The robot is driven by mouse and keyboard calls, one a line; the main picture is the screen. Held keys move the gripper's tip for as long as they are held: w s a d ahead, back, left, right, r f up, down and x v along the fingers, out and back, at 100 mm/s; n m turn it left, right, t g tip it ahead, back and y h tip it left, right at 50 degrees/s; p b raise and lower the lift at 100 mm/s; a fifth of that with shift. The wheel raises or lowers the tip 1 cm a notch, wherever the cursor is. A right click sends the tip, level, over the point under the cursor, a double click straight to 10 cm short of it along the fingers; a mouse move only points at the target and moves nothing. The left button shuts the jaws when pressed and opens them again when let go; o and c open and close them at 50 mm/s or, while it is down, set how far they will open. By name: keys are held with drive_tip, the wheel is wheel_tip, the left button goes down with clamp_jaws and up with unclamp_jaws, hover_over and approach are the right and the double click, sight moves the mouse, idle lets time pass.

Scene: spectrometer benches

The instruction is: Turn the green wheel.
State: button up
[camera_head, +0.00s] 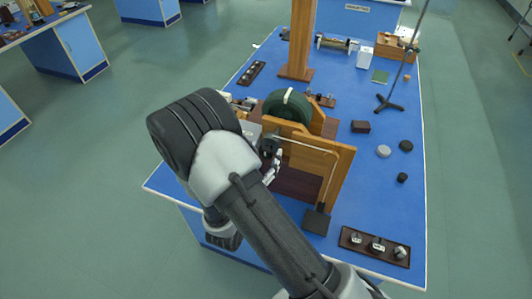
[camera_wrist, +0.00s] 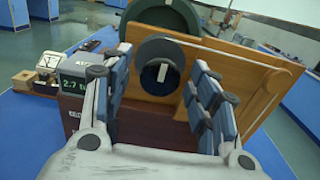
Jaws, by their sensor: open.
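The green wheel (camera_head: 288,107) is a thick dark green disc with a pale mark on its rim, set upright in a wooden stand (camera_head: 335,165). In the wrist view the green wheel (camera_wrist: 180,14) shows at the top, behind the board and partly cut off by the frame. A smaller dark ring-shaped wheel (camera_wrist: 146,52) with a pale mark sits on the near face of the board. My gripper (camera_wrist: 161,66) is open, its fingers on either side of this smaller wheel in the picture. In the head view my gripper (camera_head: 274,162) is near the stand, partly hidden by my arm; contact cannot be told.
A box with a green display (camera_wrist: 74,84) stands left of the fingers in the wrist view. A tray with knobs (camera_head: 374,246) lies at the near right of the blue bench (camera_head: 395,205). A wooden post (camera_head: 299,40) rises behind the wheel. Small dark blocks lie to the right.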

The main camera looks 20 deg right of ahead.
drive_tip(key=shift+w+d, duration=0.4)
drive_tip(key=shift+w, duration=0.1)
drive_tip(key=shift+c, duration=0.5)
clamp_jaws()
